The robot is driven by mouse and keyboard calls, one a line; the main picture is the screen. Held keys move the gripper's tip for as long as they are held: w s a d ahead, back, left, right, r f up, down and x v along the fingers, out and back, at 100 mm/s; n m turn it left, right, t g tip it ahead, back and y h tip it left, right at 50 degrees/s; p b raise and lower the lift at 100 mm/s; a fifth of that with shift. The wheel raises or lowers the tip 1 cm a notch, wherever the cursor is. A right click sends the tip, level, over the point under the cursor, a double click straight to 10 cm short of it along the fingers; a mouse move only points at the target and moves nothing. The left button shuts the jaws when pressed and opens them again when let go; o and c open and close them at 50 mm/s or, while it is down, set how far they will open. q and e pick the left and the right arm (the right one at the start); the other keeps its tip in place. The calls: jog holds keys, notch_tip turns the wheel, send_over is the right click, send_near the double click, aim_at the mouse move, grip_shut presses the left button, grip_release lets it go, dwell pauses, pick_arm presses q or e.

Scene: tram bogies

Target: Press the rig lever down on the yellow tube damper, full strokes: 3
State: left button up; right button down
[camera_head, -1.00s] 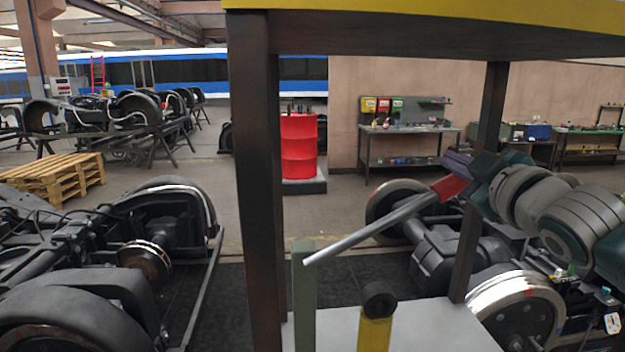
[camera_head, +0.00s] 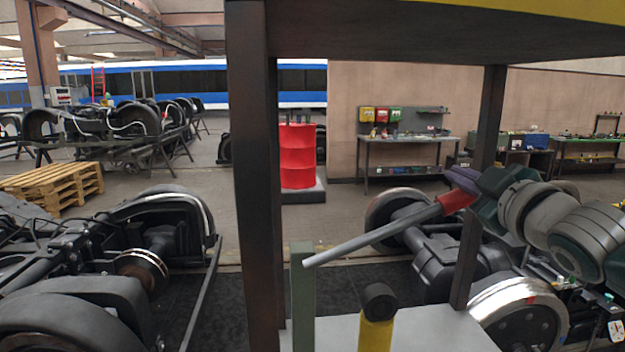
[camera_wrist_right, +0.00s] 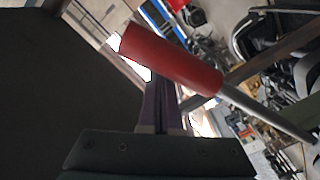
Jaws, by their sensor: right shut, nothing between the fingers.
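The rig lever is a grey rod (camera_head: 372,237) with a red grip (camera_head: 455,200) at its right end; it slopes up to the right from a green post (camera_head: 303,298). The yellow tube damper (camera_head: 376,333), with a dark eye on top, stands upright below the rod; its lower part is out of frame. My right gripper (camera_head: 462,179) has purple fingers, shut and empty, with the tips against the upper side of the red grip. In the right wrist view the red grip (camera_wrist_right: 170,58) lies across the fingertips (camera_wrist_right: 161,85). My left gripper is out of view.
Dark uprights (camera_head: 255,180) and a yellow-edged beam (camera_head: 440,22) frame the rig; the right upright is close to my right gripper. A grey rig plate (camera_head: 425,330) lies under the damper. Bogies stand left and right. A red drum (camera_head: 297,155) stands behind.

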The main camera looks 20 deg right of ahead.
jog(key=shift+s+d+f, duration=0.1)
jog(key=shift+d+f, duration=0.2)
jog(key=shift+f, duration=0.1)
